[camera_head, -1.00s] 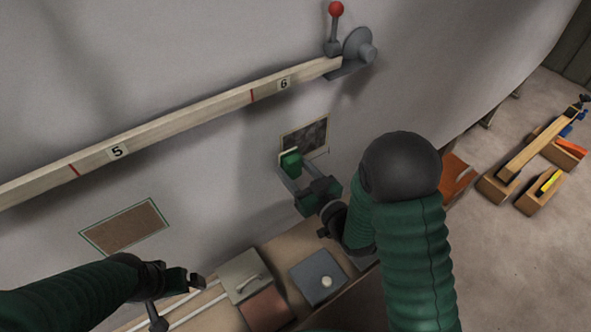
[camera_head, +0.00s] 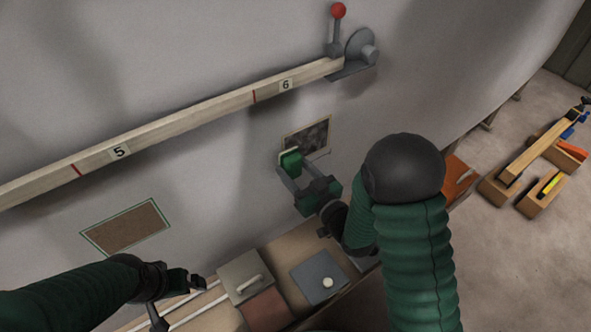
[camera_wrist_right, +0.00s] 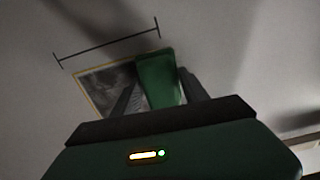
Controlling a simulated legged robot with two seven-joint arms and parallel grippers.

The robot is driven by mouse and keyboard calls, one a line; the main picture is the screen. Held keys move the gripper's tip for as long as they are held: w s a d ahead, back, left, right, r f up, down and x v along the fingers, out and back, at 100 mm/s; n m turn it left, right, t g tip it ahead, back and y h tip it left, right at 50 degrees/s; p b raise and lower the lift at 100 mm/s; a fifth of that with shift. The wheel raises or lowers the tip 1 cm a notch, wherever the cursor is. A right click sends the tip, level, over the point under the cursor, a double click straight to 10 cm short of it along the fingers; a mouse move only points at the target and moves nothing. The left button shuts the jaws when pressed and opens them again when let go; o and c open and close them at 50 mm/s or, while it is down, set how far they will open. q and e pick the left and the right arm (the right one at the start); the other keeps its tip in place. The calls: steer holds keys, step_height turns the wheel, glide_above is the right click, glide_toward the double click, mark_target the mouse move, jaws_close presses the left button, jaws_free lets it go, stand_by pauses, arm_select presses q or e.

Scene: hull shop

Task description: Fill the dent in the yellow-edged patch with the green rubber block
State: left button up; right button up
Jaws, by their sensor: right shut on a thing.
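The yellow-edged patch (camera_head: 308,137) is a dark, mottled rectangle on the grey hull wall, below the plank's number 6. It also shows in the right wrist view (camera_wrist_right: 98,88), partly covered by the block and fingers. My right gripper (camera_head: 292,172) is shut on the green rubber block (camera_head: 291,160) and holds it at the patch's lower left edge. In the right wrist view the block (camera_wrist_right: 158,80) overlaps the patch's right part; I cannot tell whether it touches. My left gripper (camera_head: 196,282) is low at the left, over the bench, and seems empty; its jaws are unclear.
A green-edged brown patch (camera_head: 126,228) is at the left. A numbered plank (camera_head: 190,118) crosses the wall, ending at a red-knobbed clamp (camera_head: 350,52). The bench below holds a grey handled board (camera_head: 238,272) and a blue-grey plate (camera_head: 312,272). Wooden boxes (camera_head: 540,194) stand on the floor at right.

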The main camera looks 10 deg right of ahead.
steer(key=shift+w+a, duration=0.25)
steer(key=shift+w, duration=0.35)
